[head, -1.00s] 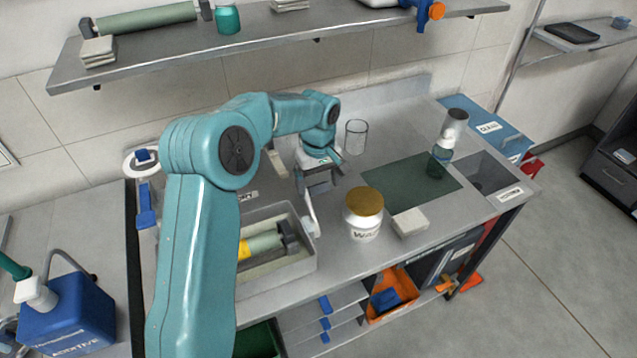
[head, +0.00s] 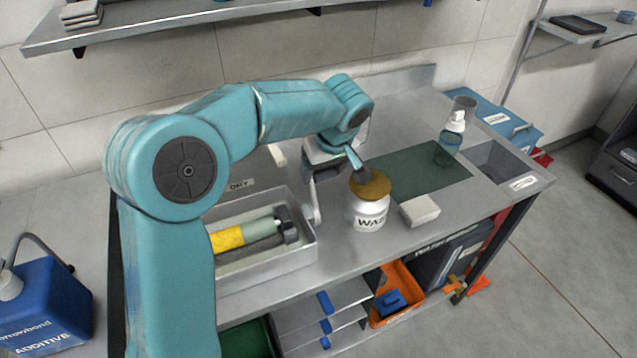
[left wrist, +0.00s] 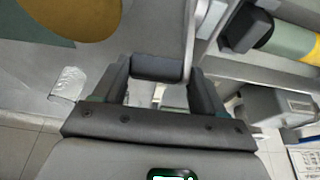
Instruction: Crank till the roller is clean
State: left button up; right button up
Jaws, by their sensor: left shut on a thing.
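The roller (head: 262,230) lies in the metal wash tray (head: 308,258). Its visible surface is pale green with a yellow band (head: 227,238) at the left; my arm hides its left end. The white crank (head: 317,205) stands at the tray's right side. My left gripper (head: 322,172) is at the upper end of the crank. In the left wrist view, its fingers (left wrist: 160,82) are shut around the dark crank handle (left wrist: 157,67), and part of the roller (left wrist: 292,38) shows at the upper right. My right gripper is not in view.
A white jar (head: 369,212) with a brown lid stands close right of the gripper. A small teal-and-dark piece overlaps the lid; I cannot tell what it is.

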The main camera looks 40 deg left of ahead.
pick_arm(q)
jog(key=d+b, duration=0.1)
jog(key=d+t+y+b, duration=0.1)
jog(key=b, duration=0.1)
jog(key=shift+s+r, duration=0.1)
jog(key=shift+s, duration=0.05)
jog(key=shift+s+d+b, duration=0.1)
jog(key=shift+b, duration=0.25)
jog(key=shift+s+d+r, duration=0.2)
jog(key=shift+d, duration=0.2)
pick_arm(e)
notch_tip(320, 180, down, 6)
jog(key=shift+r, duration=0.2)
pick_arm(q)
jog(key=o, duration=1.3)
jog(key=p+v, duration=0.1)
jog(key=v, duration=0.7)
jog(key=p+v, duration=0.1)
jog(key=v, duration=0.7)
jog(key=shift+w+d, duration=0.1)
jog(key=shift+d, duration=0.15)
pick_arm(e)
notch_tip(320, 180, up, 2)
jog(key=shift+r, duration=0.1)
